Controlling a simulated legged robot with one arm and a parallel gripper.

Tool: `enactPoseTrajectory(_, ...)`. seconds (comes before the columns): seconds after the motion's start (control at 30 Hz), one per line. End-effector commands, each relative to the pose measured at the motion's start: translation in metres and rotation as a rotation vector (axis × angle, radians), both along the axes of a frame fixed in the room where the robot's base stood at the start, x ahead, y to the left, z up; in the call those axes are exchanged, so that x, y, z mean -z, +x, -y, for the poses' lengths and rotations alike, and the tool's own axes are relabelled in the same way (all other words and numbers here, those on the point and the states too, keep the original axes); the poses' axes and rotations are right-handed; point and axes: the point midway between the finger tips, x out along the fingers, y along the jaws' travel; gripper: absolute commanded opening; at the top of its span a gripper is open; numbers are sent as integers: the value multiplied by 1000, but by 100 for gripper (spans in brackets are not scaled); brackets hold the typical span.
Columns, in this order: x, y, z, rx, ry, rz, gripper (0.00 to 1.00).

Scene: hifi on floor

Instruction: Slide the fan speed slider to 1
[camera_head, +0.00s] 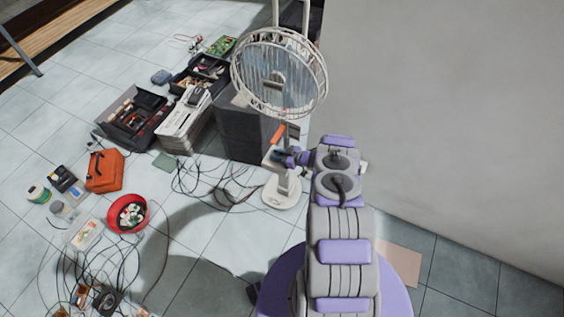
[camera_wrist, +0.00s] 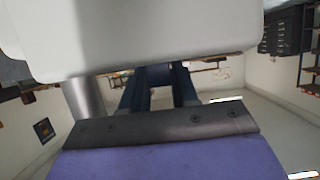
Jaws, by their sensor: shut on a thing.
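The standing fan (camera_head: 280,75) is upright on the floor, with a round white cage, a thin pole and a round base (camera_head: 282,192). My gripper (camera_head: 276,156) reaches in from the right to the control part of the fan, below the cage. In the wrist view the pale housing of the fan (camera_wrist: 140,35) fills the top, with its metal pole (camera_wrist: 88,98) at the left. The dark fingers of my gripper (camera_wrist: 158,78) go up against this housing and are shut on the fan speed slider. The slider and the fingertips are hidden by the housing, so its setting cannot be read.
A dark box (camera_head: 245,130) stands close behind the fan. Loose black cables (camera_head: 215,185) lie on the tiles to its left. A red bowl (camera_head: 128,213), an orange case (camera_head: 104,170) and open toolboxes (camera_head: 135,117) lie farther left. A wall (camera_head: 450,120) closes off the right.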

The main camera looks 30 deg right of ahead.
Motion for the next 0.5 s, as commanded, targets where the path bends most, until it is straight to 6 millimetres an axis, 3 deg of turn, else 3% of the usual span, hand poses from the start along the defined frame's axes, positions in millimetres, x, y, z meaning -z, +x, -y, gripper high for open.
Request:
enactPoseTrajectory(0.13,-3,11,-1,4,1,7,0)
enactPoseTrajectory(0.47,-6,12,-1,6,1,9,0)
enactPoseTrajectory(0.5,-6,12,-1,6,2,10,33)
